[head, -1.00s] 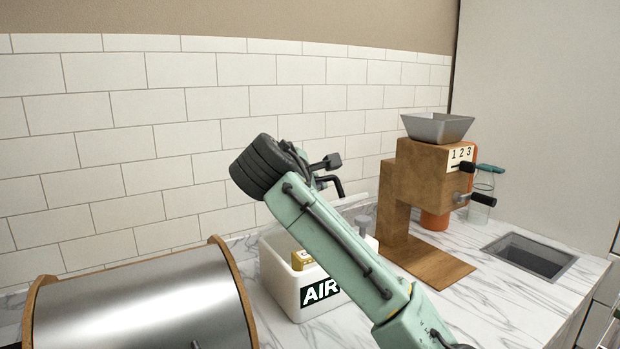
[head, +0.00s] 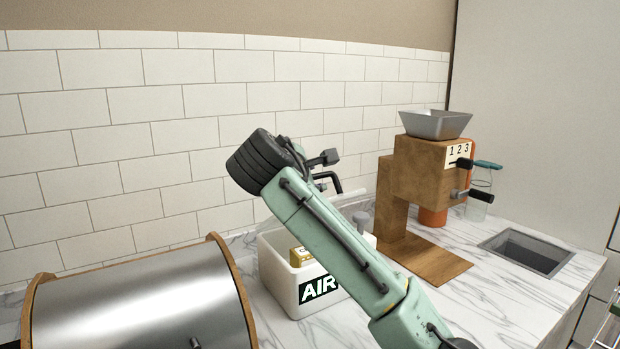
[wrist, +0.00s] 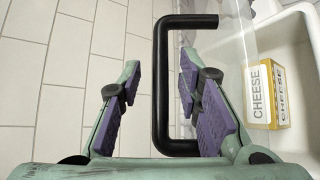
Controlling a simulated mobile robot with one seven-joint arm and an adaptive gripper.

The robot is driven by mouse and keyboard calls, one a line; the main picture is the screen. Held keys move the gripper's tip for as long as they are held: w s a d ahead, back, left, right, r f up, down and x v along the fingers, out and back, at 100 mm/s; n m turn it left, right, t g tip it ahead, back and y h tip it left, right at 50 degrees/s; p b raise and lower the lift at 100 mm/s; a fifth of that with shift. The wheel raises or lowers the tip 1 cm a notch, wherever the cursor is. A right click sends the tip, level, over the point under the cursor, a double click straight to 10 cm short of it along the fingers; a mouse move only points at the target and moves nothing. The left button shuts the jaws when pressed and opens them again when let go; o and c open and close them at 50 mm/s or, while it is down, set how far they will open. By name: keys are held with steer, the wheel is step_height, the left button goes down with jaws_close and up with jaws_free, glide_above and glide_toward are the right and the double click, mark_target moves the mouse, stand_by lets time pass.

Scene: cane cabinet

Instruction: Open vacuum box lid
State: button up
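The vacuum box (head: 284,290) is a white open-topped tub with an AIR label, partly hidden behind my arm in the head view. A yellow cheese block (wrist: 267,97) shows inside it. A clear lid panel (wrist: 238,45) with a black U-shaped handle (wrist: 161,85) shows in the wrist view. The handle also shows above the box in the head view (head: 333,181), and the lid seems raised and tilted. My gripper (wrist: 157,85) is open, with its purple pads on either side of the handle bar. Gaps show between the bar and both pads.
A metal drum with wooden rims (head: 140,310) stands at the front left. A wooden grinder with a metal hopper (head: 430,170) stands right of the box. A sink (head: 527,250) is set in the marble counter at right. The tiled wall (head: 220,90) is close behind.

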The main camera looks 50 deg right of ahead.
steer(key=v, duration=1)
steer(key=shift+s+a+r, duration=0.1)
steer(key=shift+a+r, duration=0.1)
steer(key=shift+r, duration=0.1)
steer(key=shift+s+a+r, duration=0.15)
steer(key=shift+s+a, duration=0.15)
steer(key=shift+a, duration=0.3)
